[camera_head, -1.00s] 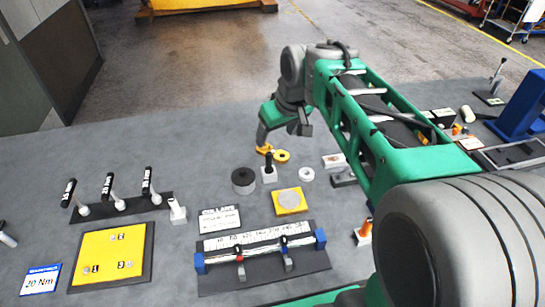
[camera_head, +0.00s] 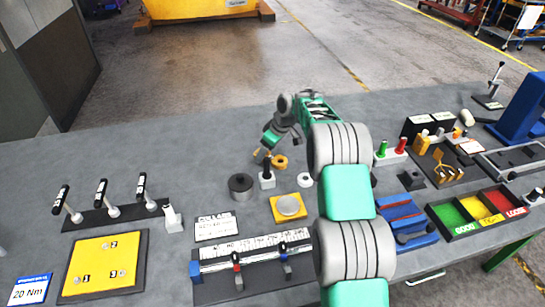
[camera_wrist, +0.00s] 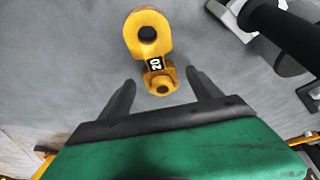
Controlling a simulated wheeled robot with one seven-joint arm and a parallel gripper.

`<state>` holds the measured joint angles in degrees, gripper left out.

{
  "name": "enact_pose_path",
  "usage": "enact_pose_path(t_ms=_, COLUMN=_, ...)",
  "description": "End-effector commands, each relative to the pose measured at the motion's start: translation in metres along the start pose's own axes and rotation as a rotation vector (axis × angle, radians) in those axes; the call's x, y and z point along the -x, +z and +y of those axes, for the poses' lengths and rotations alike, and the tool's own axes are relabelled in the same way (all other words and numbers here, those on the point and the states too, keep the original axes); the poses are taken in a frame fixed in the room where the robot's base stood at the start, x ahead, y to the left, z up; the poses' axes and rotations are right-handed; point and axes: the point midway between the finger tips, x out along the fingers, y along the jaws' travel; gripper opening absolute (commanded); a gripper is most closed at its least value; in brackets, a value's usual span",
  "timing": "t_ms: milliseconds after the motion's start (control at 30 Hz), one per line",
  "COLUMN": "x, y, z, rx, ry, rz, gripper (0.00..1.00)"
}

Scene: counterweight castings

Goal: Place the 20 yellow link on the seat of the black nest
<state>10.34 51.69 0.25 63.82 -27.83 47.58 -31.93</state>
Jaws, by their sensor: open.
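The yellow link (camera_wrist: 147,38) lies flat on the grey table in the wrist view, its large ring away from me and its small end near my fingers. A black label on its neck reads 20. In the head view its ring (camera_head: 279,162) shows beside the black-topped post. My gripper (camera_wrist: 160,78) is open, its dark fingers on either side of the small end, with no clear contact. In the head view my gripper (camera_head: 261,151) is small, low over the table. Which dark fixture is the black nest I cannot tell; a small black block (camera_head: 412,181) lies at right.
A black-topped post (camera_head: 267,170) stands close to my gripper; its black rod (camera_wrist: 285,35) shows in the wrist view. A dark cylinder (camera_head: 241,186), a white ring (camera_head: 305,180) and a yellow plate (camera_head: 279,212) lie nearby. Coloured bins (camera_head: 447,237) are at right. Bare table lies beyond the link.

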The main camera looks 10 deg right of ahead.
Motion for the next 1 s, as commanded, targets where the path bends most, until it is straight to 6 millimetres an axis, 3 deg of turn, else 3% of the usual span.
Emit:
enact_pose_path(t_ms=267, x=-0.0081, y=-0.0004, z=0.0002, rx=0.001, ry=0.002, rz=0.001, gripper=0.73)
enact_pose_path(t_ms=1000, x=-0.0078, y=-0.0001, z=0.0002, rx=0.0, ry=0.001, rz=0.001, gripper=0.13)
